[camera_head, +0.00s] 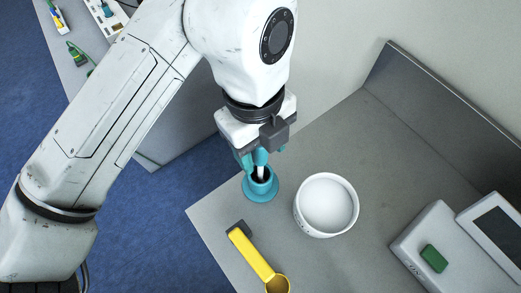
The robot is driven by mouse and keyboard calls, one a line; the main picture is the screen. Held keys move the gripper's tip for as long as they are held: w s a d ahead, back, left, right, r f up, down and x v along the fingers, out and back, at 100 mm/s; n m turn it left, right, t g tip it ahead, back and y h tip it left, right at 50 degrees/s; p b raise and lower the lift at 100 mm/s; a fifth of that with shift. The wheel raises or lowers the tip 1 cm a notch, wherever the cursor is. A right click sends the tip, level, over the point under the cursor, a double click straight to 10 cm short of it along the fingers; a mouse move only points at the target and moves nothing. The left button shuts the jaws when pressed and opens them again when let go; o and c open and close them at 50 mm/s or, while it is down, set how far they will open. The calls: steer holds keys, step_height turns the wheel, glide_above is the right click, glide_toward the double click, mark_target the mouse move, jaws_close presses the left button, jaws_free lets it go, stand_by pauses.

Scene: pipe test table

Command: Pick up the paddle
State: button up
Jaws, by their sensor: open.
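A slim upright piece with a teal top and a pale lower part (261,158), apparently the paddle, stands in a round teal holder (262,190) with a dark opening, near the table's left edge. My gripper (257,158) is open and points down right over the holder. Its teal fingers are around or beside the upright piece. The similar colours make it hard to tell whether they touch it. The piece's lower end is hidden in the holder.
A white bowl (326,204) stands just right of the holder. A yellow scoop (252,252) lies in front on the grey table (385,160). A scale-like device (412,240) with a green block (434,258) is at the right. A raised panel (450,110) borders the back.

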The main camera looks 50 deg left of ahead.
steer(key=shift+f, duration=0.15)
jaws_close()
stand_by(0.4)
